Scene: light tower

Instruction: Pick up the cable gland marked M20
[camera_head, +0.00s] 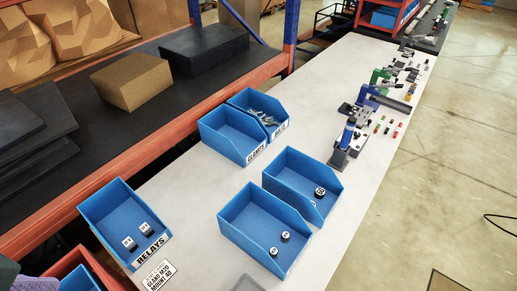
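Small dark round parts with white tops lie in two unlabelled blue bins. One larger part (320,193) is in the right bin (282,163), with a small pale piece (313,204) near it. Two smaller parts, an upper one (286,237) and a lower one (273,251), are in the front bin (232,232). Their markings are too small to read, so I cannot tell which is M20. The blue bin labelled GLANDS (222,143) looks empty, though its near inside is partly hidden. Neither of my grippers is in view.
A RELAYS bin (100,204) holds two labelled parts. A bin of metal pieces (240,99) adjoins the GLANDS bin. A printed card (159,275) lies at the front edge. Clamp-like tools (347,140) and small coloured parts line the right side. The white tabletop (190,185) is clear mid-left.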

